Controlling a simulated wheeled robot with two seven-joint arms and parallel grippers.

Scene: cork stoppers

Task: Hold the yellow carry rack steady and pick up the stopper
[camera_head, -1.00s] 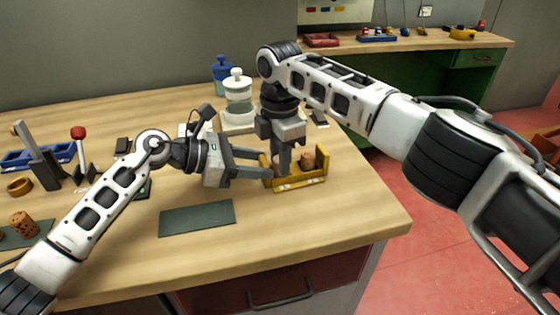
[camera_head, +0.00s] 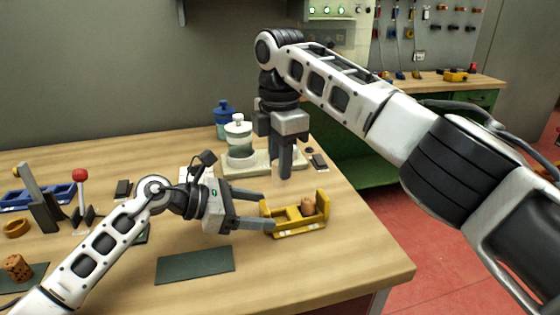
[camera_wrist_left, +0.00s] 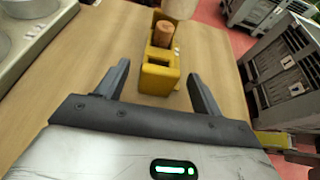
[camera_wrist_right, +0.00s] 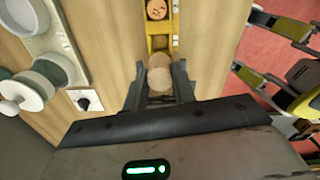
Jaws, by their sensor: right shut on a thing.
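The yellow carry rack (camera_head: 290,230) stands on the bench with an empty pocket at its near-left end and one cork stopper (camera_head: 308,206) in it. The rack (camera_wrist_left: 158,78) and that stopper (camera_wrist_left: 163,35) also show in the left wrist view. My left gripper (camera_head: 268,211) is open at the rack's left end, one finger to each side, with gaps showing in the left wrist view (camera_wrist_left: 159,70). My right gripper (camera_head: 285,176) points down above and behind the rack. It is shut on another cork stopper (camera_wrist_right: 160,78), which its fingers hide in the head view.
A white-lidded jar (camera_head: 238,140) and a blue jar (camera_head: 225,112) stand behind, near a pale base (camera_head: 262,165). A dark mat (camera_head: 195,266) lies in front. The bench edge is close at right.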

